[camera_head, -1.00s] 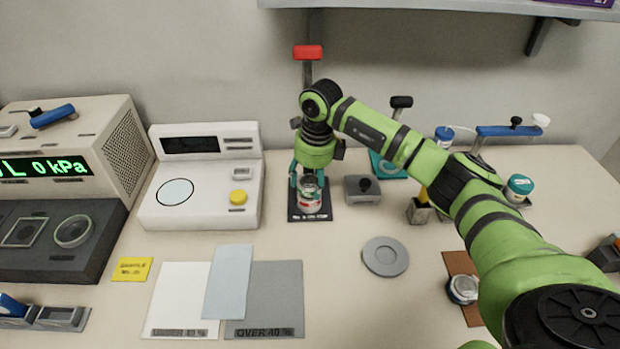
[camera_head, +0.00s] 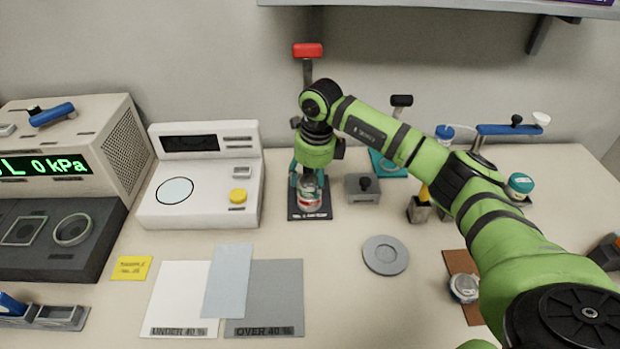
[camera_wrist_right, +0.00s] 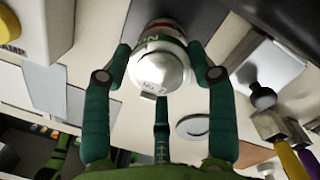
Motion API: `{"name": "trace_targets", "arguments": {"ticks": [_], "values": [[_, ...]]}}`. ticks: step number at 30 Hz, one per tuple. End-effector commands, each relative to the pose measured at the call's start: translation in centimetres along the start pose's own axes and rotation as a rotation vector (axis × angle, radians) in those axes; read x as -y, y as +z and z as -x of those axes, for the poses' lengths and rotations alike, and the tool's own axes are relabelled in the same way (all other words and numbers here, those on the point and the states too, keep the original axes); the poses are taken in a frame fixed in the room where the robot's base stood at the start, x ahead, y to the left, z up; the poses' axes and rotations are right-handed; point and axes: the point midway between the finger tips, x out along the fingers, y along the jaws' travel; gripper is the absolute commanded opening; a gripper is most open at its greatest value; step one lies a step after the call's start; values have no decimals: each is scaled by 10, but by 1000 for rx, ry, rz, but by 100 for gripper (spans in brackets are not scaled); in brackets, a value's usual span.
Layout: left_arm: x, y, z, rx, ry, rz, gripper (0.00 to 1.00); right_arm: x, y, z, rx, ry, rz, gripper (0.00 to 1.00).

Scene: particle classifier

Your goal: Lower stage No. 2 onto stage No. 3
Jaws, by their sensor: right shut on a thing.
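Stage No. 2 (camera_wrist_right: 160,72) is a silver, rounded piece with a "NO. 2" tag, held between the teal fingers of my right gripper (camera_head: 309,178). In the right wrist view the fingers of the gripper (camera_wrist_right: 160,78) close around it from the sides. Beyond it is a can-like body with green, white and red bands (camera_wrist_right: 163,32), in line with it; I cannot tell whether they touch. In the head view the stack (camera_head: 309,199) stands upright on a dark labelled base plate (camera_head: 322,214). Which banded part is stage No. 3 cannot be read. My left gripper is not in view.
A white balance (camera_head: 160,210) stands left of the stack and a small grey block with a black knob (camera_head: 364,188) close on its right. A red-topped post (camera_head: 307,52) rises behind. A grey disc (camera_head: 385,255) lies at front right. The bench directly in front is clear.

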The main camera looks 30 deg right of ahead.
Motion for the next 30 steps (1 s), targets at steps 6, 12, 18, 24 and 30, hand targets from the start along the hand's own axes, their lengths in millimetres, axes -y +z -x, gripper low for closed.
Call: {"name": "trace_targets", "arguments": {"ticks": [6,12,18,24,30], "values": [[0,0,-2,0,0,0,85,0,0,-3,1,0,0,20],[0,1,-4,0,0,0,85,0,-1,-5,0,0,0,20],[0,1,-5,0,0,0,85,0,-1,-7,1,0,0,70],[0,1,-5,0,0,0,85,0,-1,-7,0,0,0,86],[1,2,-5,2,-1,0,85,0,-1,-7,-1,0,0,86]]}}
